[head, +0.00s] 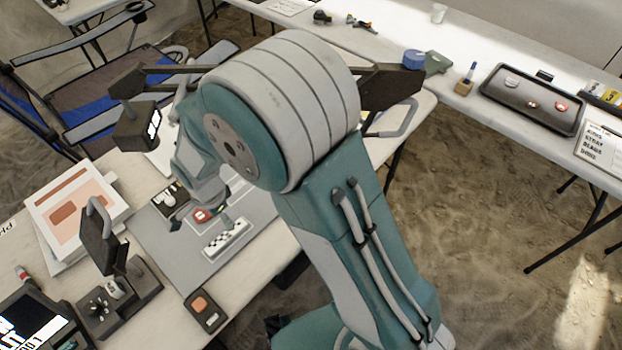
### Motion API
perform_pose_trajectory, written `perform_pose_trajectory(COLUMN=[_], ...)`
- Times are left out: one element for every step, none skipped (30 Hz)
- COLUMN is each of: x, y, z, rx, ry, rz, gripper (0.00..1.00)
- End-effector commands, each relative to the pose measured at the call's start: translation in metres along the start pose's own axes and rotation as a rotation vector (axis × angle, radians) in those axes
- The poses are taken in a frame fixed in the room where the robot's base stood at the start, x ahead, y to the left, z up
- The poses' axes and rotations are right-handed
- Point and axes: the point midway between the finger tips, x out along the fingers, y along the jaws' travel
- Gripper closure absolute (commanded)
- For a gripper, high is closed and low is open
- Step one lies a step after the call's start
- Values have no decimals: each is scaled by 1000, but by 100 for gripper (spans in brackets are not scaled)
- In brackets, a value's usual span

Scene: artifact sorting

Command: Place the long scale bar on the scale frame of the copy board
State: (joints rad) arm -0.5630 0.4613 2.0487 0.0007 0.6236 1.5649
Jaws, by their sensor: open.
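A black-and-white checkered scale bar (228,238) lies on the grey copy board (172,252), on the left table. A pale border shows around the bar; I cannot tell whether it is the scale frame or part of the bar. My gripper (207,208) is open, pointing down over the board, just behind the bar and apart from it in the picture. A small red piece with a white mark (201,215) shows between or beneath the fingers. My arm hides the board's far right part.
Camera stands with dark heads (97,235) rise on the board's left and behind it. Papers (75,205), a screen (30,320) and a small dark box with an orange patch (205,310) lie around the board. A black tray (532,100) with several pieces is on the far table.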

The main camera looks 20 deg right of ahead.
Motion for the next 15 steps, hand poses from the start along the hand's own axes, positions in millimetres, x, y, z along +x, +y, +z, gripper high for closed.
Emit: perform_pose_trajectory(x=[-13, -22, -35, -46, -58, -72, -83, -93, -106, -115, -124, -136, -145, -153, -163], y=[1, 4, 7, 11, 15, 21, 26, 32, 39, 45, 52, 60, 67, 75, 84], z=[-7, -12, -20, -27, -34, -43, -49, -55, -62, -68, -73, -80, -84, -89, -94], rx=[-16, -35, -64, -91, -118, -156, -185, -214, -252, -279, -308, -345, -374, -401, -439], ry=[1, 2, 4, 7, 11, 17, 23, 30, 39, 48, 57, 71, 81, 93, 110], rz=[-18, -28, -45, -59, -74, -91, -104, -118, -133, -144, -155, -171, -181, -190, -203], gripper=[27, 27, 27, 27, 27, 27, 27, 27, 27, 27, 27, 27, 27, 27, 27])
